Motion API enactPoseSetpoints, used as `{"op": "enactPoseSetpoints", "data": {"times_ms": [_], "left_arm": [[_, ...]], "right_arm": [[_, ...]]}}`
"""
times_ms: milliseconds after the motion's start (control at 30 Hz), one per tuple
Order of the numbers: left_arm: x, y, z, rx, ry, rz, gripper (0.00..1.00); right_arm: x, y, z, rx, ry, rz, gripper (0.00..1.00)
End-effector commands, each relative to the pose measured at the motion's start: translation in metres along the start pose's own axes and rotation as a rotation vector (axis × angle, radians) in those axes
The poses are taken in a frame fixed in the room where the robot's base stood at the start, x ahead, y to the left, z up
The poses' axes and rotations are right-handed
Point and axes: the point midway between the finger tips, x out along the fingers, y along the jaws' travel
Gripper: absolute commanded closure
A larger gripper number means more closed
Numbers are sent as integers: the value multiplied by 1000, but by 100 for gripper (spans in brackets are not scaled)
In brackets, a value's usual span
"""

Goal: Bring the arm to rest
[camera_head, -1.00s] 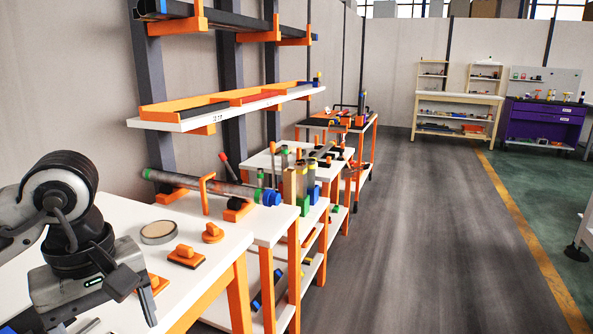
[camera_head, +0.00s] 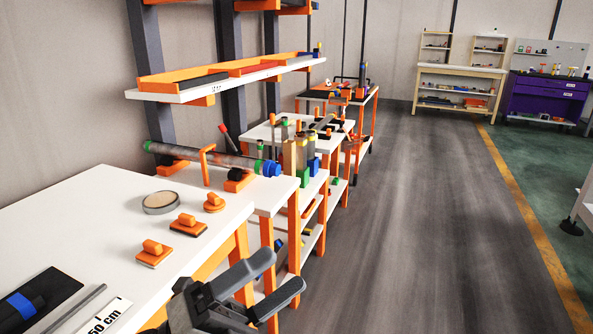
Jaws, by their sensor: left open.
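My left gripper (camera_head: 268,280) is at the bottom centre of the head view. It is dark grey, and its two fingers point up and to the right with a gap between them. It is open and holds nothing. It is in front of the right edge of the near white table (camera_head: 80,222), over the aisle side. The rest of the left arm is mostly cut off by the lower frame edge. My right gripper is not in view.
The near table carries a round grey tin (camera_head: 161,202), orange-handled blocks (camera_head: 188,225), a metal rod (camera_head: 75,309) and a dark pouch (camera_head: 38,297). The grey floor (camera_head: 410,220) at right is clear.

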Motion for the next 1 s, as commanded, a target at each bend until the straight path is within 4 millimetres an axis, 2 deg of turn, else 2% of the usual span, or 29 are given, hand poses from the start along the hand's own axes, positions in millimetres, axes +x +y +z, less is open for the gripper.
{"op": "enactPoseSetpoints", "data": {"times_ms": [33,100,167,200,267,300,400,500,600,667,1000], "left_arm": [[-22,26,17,-230,-220,40,23],[-60,62,33,-510,-491,88,23],[-94,92,35,-713,-689,122,23],[-118,112,32,-837,-814,143,23],[-153,137,20,-1005,-985,170,23],[-174,152,9,-1107,-1090,186,23],[-220,179,-23,-1313,-1312,215,23],[-251,194,-51,-1451,-1469,234,23],[-268,201,-69,-1528,-1561,245,23],[-273,203,-75,-1552,-1588,246,23],[-274,203,-76,-1557,-1594,247,23]], "right_arm": [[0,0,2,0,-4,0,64],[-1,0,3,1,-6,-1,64],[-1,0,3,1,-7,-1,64],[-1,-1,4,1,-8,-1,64],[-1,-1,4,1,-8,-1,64],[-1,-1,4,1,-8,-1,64],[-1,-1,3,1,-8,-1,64],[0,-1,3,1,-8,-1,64],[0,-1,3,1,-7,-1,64],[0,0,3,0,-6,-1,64],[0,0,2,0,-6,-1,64]]}}
